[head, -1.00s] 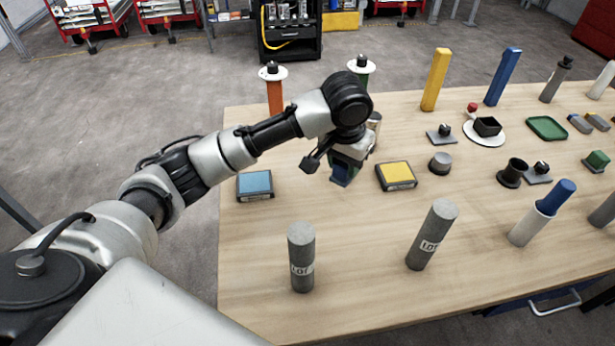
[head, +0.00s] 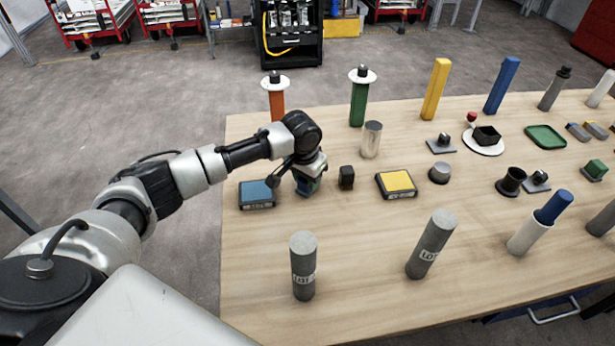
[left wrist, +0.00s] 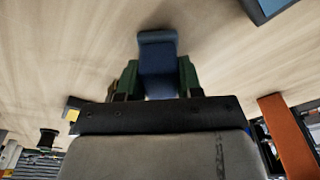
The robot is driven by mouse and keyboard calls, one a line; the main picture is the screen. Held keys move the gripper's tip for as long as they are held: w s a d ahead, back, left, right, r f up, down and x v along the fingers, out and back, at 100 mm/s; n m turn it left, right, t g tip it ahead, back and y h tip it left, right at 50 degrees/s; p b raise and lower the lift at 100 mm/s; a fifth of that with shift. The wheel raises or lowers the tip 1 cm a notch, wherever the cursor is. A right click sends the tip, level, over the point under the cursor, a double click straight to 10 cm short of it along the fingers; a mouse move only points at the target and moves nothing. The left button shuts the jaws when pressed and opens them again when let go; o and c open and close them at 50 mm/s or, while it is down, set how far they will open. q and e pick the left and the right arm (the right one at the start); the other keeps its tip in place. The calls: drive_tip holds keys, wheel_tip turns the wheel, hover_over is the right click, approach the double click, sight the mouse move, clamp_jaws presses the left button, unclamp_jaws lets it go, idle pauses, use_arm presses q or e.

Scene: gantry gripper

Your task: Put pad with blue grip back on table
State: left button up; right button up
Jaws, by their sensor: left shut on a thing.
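My left gripper (head: 308,186) is just right of the flat blue-topped block (head: 257,194) on the wooden table (head: 370,260). It is shut on the blue grip (left wrist: 158,65), which sits between the green finger pads in the left wrist view. The jaws point down and the held piece is close to the tabletop. I cannot tell whether it touches, and the pad's lower part is mostly hidden. My right gripper is in neither view.
A black block (head: 346,177) stands close to the gripper's right, with a yellow-topped block (head: 396,183) beyond it. Grey cylinders (head: 303,266) stand nearer the front. Orange (head: 277,100) and green (head: 358,100) posts stand behind.

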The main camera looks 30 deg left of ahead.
sight(303, 180)
use_arm(q)
drive_tip(key=shift+f, duration=0.15)
drive_tip(key=o, duration=0.9)
drive_tip(key=shift+f, duration=0.1)
wheel_tip(303, 180, up, 12)
drive_tip(key=s, duration=0.1)
drive_tip(key=shift+s, duration=0.35)
drive_tip(key=shift+a, duration=0.1)
